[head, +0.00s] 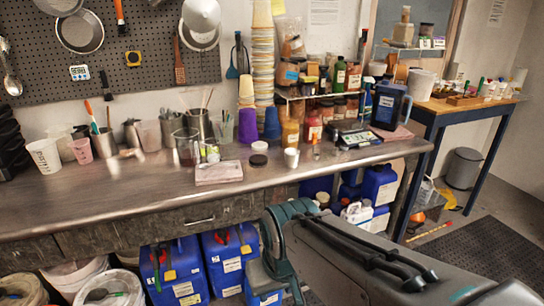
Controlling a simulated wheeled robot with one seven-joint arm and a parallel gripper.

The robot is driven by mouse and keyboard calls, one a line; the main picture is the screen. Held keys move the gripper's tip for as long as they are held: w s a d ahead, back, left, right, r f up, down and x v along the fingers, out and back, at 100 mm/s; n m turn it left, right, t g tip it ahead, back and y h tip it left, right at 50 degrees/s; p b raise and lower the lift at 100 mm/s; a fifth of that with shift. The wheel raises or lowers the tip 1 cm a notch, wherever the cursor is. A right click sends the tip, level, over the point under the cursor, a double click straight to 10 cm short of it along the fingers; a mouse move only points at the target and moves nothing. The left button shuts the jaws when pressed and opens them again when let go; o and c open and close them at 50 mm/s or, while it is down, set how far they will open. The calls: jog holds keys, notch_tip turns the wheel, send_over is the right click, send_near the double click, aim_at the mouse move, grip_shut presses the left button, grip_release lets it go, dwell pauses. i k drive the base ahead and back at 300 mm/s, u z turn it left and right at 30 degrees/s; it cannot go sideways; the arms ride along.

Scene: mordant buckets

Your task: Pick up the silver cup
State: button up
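A small silvery cup (291,157) stands upright near the front of the metal workbench (130,195). Larger metal cups (199,124) holding tools stand further back on the left; one more is beside the paper cups (103,143). My gripper (274,270) is below and in front of the bench edge, lower than the small cup and apart from it. Its fingers are seen from behind and partly hidden by my arm, so their opening is unclear.
A pink-white block (219,173) lies left of the small cup. A scale (357,139) and dark blue jug (389,106) stand to its right. Bottles and stacked cups crowd the back. Blue canisters (228,258) stand under the bench. The bench's front left is clear.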

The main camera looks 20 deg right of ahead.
aim_at(292, 158)
jog(key=u, duration=0.2)
jog(key=i, duration=0.8)
jog(key=z, duration=0.65)
jog(key=i, duration=0.9)
jog(key=z, duration=0.65)
